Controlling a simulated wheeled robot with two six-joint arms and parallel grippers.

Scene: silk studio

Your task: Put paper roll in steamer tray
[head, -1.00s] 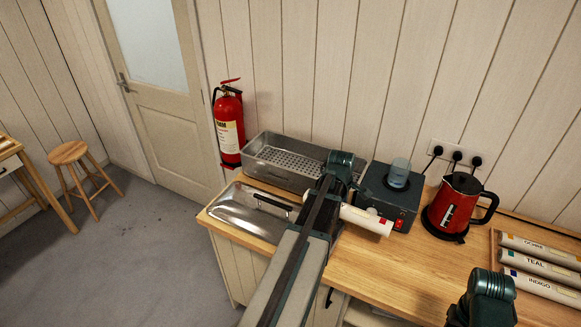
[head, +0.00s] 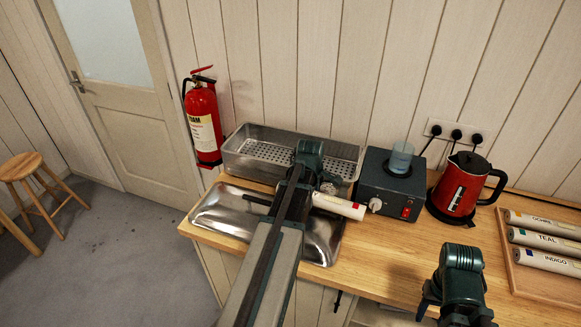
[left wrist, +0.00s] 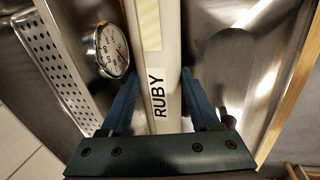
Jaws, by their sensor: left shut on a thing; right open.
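The paper roll (head: 340,207) is white with a red mark at its end. In the left wrist view the roll (left wrist: 156,60) bears the label RUBY. My left gripper (left wrist: 158,100) is shut on it, one blue finger on each side. In the head view my left gripper (head: 308,178) holds the roll above the counter, in front of the steamer tray; my arm hides part of it. The steamer tray (head: 240,165) is a metal box with a perforated floor against the wall, open at the top. My right gripper (head: 455,310) is open and empty at the lower right.
A shiny metal lid (head: 225,212) lies in front of the tray. A dark heater box (head: 385,185) with a glass on top and a red kettle (head: 460,190) stand to the right. Several labelled rolls lie in a wooden rack (head: 520,275). A dial gauge (left wrist: 112,50) shows beside the roll.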

